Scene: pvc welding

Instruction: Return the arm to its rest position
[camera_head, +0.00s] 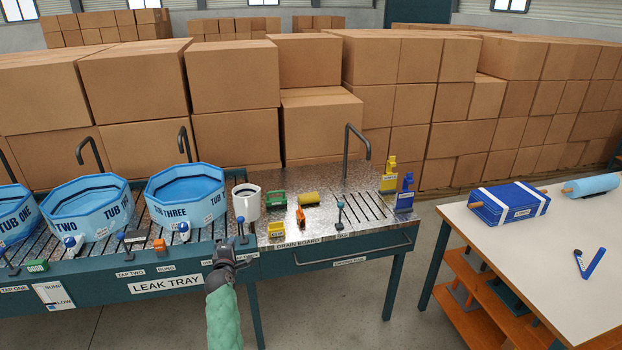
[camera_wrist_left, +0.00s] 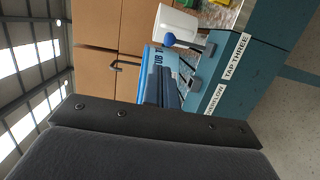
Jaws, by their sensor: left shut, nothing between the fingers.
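My left gripper (camera_head: 226,254) is in front of the leak tray's front edge, by the blue-knobbed tap near tub three. It is shut and empty. Its green-sleeved arm (camera_head: 223,315) comes up from the bottom of the head view. In the left wrist view the closed fingers (camera_wrist_left: 163,92) point toward the blue tub and the tap. Whether the gripper touches the bench edge, I cannot tell. My right gripper is not in view.
Three blue tubs, with tub three (camera_head: 187,195) nearest, stand on the leak tray (camera_head: 165,284). A white mug (camera_head: 247,203) and a blue-knobbed tap (camera_head: 241,228) stand close to my gripper. The drain board (camera_head: 330,225) holds small coloured parts. A white-topped table (camera_head: 540,250) is at right.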

